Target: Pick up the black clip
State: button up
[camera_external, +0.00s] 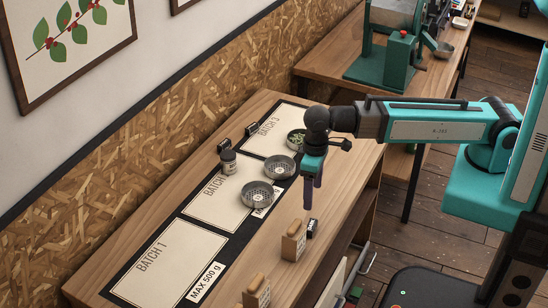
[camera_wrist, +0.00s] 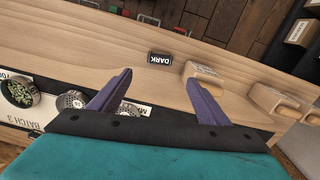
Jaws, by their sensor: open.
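A small black block with white lettering that reads DARK (camera_wrist: 159,58) lies on the bare wood near the table's front edge; it may be the black clip. In the external view it is the small dark block (camera_external: 312,229) beside a wooden block. My gripper (camera_external: 313,197) is above the table, fingers pointing down, behind the dark block in that view. In the wrist view, my gripper (camera_wrist: 160,77) has its two purple fingers apart with nothing between them. The dark block shows just beyond the fingertips, roughly centred. Two black clip-like label holders (camera_external: 224,145) (camera_external: 251,129) stand at the table's back.
A wooden block (camera_wrist: 203,73) stands close beside the dark block; another (camera_external: 257,291) is nearer the camera. Two metal bowls (camera_external: 257,195) (camera_external: 279,167), a bowl of green beans (camera_external: 297,139) and a jar (camera_external: 228,162) stand on the batch mat (camera_external: 180,262). Batch 1 is clear.

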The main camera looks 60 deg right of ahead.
dwell(0.3)
jog(key=b, duration=0.2)
send_over(311, 225)
notch_tip(311, 225, down, 4)
jog(key=shift+w+f+b, duration=0.1)
jog(key=shift+f+b, duration=1.3)
jog(key=shift+f, duration=0.95)
jog(key=shift+d+f+b, duration=0.1)
jog(key=shift+f+b, duration=1.95)
jog(key=shift+f, duration=0.5)
jog(key=c, duration=1.1)
jog(key=shift+r, duration=0.2)
